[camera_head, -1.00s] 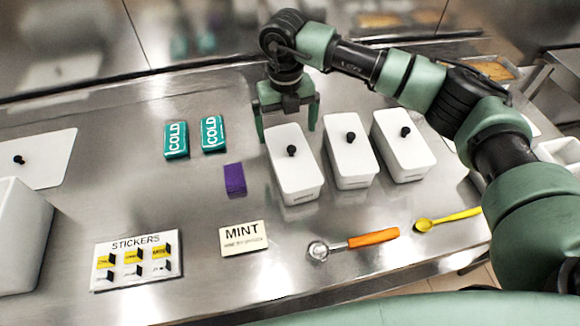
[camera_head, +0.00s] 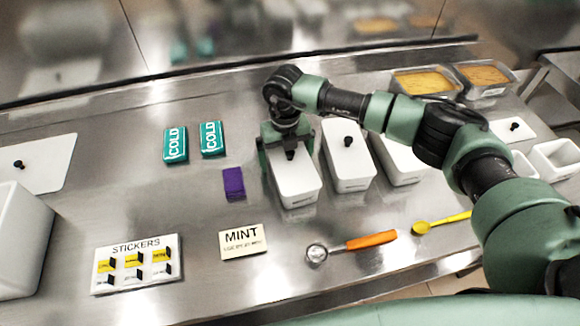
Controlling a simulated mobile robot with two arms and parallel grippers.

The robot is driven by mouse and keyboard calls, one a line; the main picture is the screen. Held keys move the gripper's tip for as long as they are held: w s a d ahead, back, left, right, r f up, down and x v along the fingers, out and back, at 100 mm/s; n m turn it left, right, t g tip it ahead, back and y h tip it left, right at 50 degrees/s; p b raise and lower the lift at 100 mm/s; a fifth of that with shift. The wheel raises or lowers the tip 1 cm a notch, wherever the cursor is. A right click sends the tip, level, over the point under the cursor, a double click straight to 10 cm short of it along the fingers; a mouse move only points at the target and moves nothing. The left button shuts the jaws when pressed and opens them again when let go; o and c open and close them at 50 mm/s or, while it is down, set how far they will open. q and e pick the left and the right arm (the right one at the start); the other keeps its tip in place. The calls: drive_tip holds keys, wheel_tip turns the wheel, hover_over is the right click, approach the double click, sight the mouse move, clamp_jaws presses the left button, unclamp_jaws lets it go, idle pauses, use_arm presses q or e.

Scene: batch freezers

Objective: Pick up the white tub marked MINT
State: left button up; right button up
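Three white lidded tubs with black knobs stand in a row on the steel counter: a left tub (camera_head: 296,184), a middle tub (camera_head: 349,163) and a right tub (camera_head: 397,160). I see no MINT mark on any tub. A cream card reading MINT (camera_head: 243,241) lies on the counter in front of the left tub. My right gripper (camera_head: 287,157) is at the far end of the left tub, its fingers spread on either side of the lid and knob. I cannot tell whether the fingers touch the tub. My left gripper is out of view.
Two teal COLD packs (camera_head: 193,141) and a purple block (camera_head: 233,183) lie left of the tubs. A STICKERS board (camera_head: 136,264), an orange-handled scoop (camera_head: 350,244) and a yellow spoon (camera_head: 441,222) lie in front. Filled pans (camera_head: 427,83) stand at the back right.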

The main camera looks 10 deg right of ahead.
drive_tip(key=c, duration=1.8)
drive_tip(key=shift+r, duration=0.1)
drive_tip(key=shift+c, duration=0.5)
drive_tip(key=shift+w+r, duration=0.1)
drive_tip(key=shift+r, duration=0.05)
